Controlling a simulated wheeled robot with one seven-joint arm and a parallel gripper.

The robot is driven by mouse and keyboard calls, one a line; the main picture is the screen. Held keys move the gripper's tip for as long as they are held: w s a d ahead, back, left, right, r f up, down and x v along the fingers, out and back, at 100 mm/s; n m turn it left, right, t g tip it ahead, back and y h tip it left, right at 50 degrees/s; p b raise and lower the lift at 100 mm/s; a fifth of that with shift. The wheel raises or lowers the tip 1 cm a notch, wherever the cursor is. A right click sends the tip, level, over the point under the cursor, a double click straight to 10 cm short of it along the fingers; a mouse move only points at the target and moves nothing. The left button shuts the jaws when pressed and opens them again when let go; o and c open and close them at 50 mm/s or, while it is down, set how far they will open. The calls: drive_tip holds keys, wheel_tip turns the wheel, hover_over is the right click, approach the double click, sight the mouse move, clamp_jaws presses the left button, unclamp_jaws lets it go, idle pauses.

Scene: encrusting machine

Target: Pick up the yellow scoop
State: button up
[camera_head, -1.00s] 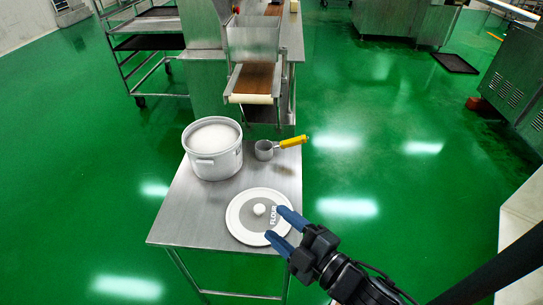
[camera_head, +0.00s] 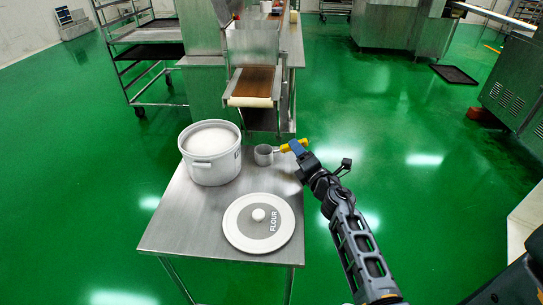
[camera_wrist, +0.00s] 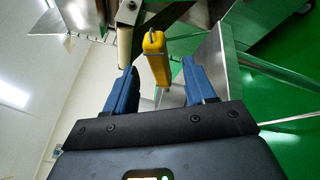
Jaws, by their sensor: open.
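The yellow scoop (camera_head: 264,154) has a metal cup resting on the steel table (camera_head: 190,222), right of the white flour bin. Its yellow handle points right, toward my gripper (camera_head: 298,149), which partly hides it in the head view. In the wrist view the yellow handle (camera_wrist: 155,58) lies between and beyond the two blue fingers of my gripper (camera_wrist: 158,85). The fingers are apart, with visible gaps on both sides of the handle. The metal cup is hardly visible in the wrist view.
The white bin (camera_head: 211,158) full of flour stands left of the scoop. The round FLOUR lid (camera_head: 240,228) lies flat at the front of the table. A machine with a brown conveyor (camera_head: 254,82) is behind. Green floor is open to the right.

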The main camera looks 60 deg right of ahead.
drive_tip(key=shift+b+x, duration=0.3)
drive_tip(key=shift+x, duration=2.4)
drive_tip(key=shift+c, duration=0.5)
clamp_jaws()
drive_tip(key=shift+r, duration=0.1)
drive_tip(key=shift+r+p, duration=0.85)
drive_tip(key=s+d+r+p, duration=0.5)
drive_tip(key=s+r+p, duration=0.2)
drive_tip(key=s+r, duration=0.2)
drive_tip(key=shift+s, duration=0.75)
drive_tip(key=shift+d+r, duration=0.1)
drive_tip(key=shift+d, duration=0.05)
